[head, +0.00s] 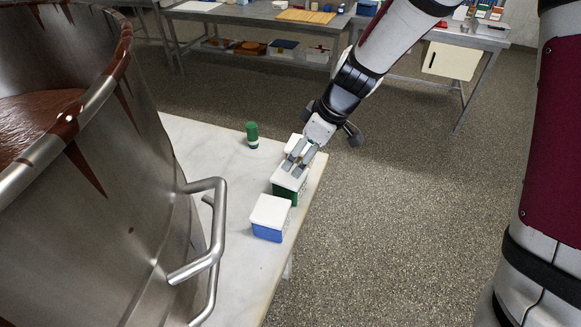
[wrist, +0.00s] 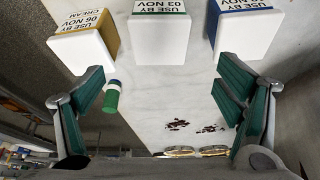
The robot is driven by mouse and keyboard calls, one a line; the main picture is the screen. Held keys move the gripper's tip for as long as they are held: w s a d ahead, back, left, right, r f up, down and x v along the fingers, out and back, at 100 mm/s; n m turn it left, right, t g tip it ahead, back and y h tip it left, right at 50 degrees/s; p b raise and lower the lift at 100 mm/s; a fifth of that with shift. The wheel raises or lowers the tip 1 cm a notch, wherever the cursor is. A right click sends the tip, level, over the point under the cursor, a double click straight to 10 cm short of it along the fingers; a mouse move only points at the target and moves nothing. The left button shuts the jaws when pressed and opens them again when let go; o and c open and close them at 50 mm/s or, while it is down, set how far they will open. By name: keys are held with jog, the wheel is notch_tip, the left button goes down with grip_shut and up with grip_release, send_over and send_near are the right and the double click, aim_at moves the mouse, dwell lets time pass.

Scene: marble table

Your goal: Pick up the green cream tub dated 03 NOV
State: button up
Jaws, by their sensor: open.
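The green cream tub (head: 287,194) has a white lid and stands near the right edge of the marble table. In the wrist view the green-banded tub (wrist: 160,38) is at the top middle, with "USE BY 03 NOV" upside down on it. My gripper (head: 295,163) is over this tub in the head view, its fingers hiding part of the lid. In the wrist view my gripper (wrist: 160,82) is open and empty, and the tub lies beyond the fingertips, between their lines. I see no clear contact.
A blue tub (head: 268,228) stands nearer, and a yellow tub (wrist: 85,38) reading 06 NOV is on the other side. A green-capped bottle (head: 252,135) stands further left. A large steel pot (head: 120,190) with a handle (head: 215,235) fills the left.

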aim_at(289, 173)
jog(key=x, duration=0.8)
jog(key=shift+w+a+f, duration=0.1)
jog(key=shift+a+f, duration=0.05)
jog(key=shift+f, duration=0.15)
jog(key=shift+d+p+x, duration=0.1)
jog(key=shift+p+x, duration=0.3)
jog(key=shift+x, duration=0.95)
jog(key=shift+d+p+x, duration=0.15)
jog(key=shift+p+x, duration=0.2)
jog(key=shift+x, duration=1)
jog(key=shift+f, duration=0.1)
jog(key=c, duration=1.4)
